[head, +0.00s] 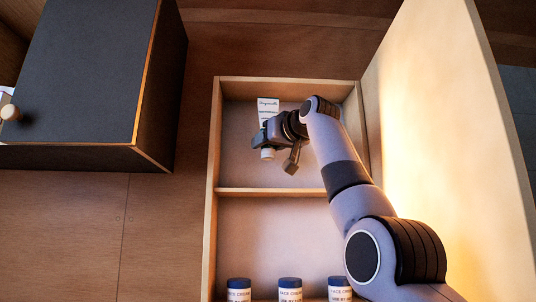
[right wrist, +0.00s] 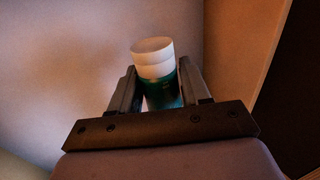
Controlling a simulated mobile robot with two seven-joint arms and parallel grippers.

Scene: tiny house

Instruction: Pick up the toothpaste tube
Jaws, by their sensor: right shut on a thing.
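The toothpaste tube (head: 268,104) is in the upper compartment of the wooden shelf in the head view. Its white end with lettering shows above my gripper and its pale cap shows below. My right gripper (head: 266,138) is shut on the tube and hides its middle. In the right wrist view the tube (right wrist: 163,92) is green with a white cap, between the two fingers of my right gripper (right wrist: 154,88). I cannot tell whether the tube touches the shelf. My left gripper is not in view.
The wooden shelf (head: 212,200) has a divider (head: 265,190) below the gripper. Several white jars with blue lids (head: 239,288) stand in the lower part. A pale panel (head: 440,110) rises close on the right. A dark cabinet (head: 85,70) is at the left.

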